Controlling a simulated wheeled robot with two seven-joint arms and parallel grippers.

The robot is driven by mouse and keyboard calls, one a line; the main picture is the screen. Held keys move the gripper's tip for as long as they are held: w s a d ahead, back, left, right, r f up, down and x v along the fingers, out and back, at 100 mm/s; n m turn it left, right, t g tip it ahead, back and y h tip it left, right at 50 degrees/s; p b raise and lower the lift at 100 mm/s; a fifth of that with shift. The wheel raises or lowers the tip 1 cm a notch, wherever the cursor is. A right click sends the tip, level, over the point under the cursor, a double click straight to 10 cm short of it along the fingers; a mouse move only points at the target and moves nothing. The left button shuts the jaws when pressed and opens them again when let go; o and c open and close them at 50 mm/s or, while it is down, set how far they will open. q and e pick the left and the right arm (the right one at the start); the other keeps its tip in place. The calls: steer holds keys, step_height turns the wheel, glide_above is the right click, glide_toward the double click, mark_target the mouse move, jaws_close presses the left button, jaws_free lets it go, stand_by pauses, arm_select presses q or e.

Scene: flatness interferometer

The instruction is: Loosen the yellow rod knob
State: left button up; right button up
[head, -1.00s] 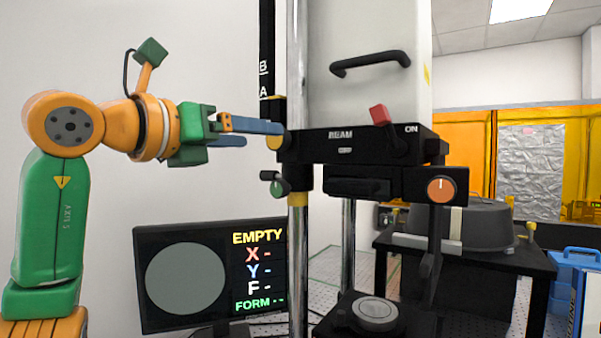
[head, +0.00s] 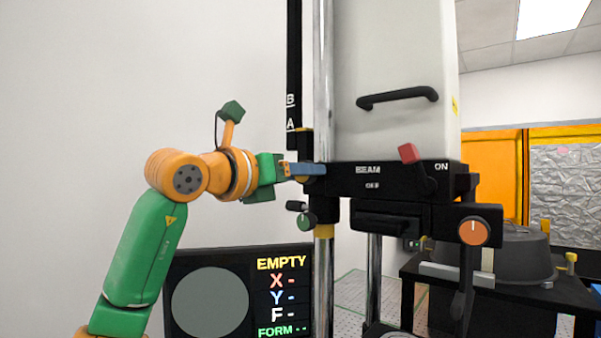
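The yellow rod knob (head: 302,179) is on the left side of the black beam carriage (head: 345,181), beside the chrome rod. Only a small yellow part of it shows below my finger. My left gripper (head: 312,169) comes in from the left with its blue fingers level with the knob. The near finger overlaps the knob in the picture and covers most of it. The other finger is hidden, so I cannot tell whether the fingers touch or grip the knob. My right gripper is out of view.
A green knob (head: 306,221) with a black lever sits just below, near a yellow collar (head: 324,231) on the rod. The carriage has a red switch (head: 408,153) and an orange knob (head: 473,232). A monitor (head: 238,250) reading EMPTY stands below my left arm.

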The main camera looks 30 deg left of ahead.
arm_select(q)
jaws_close()
steer(key=shift+r+m, duration=0.1)
steer(key=shift+m, duration=0.3)
steer(key=shift+m+p, duration=3.75)
steer(key=shift+m, duration=4.55)
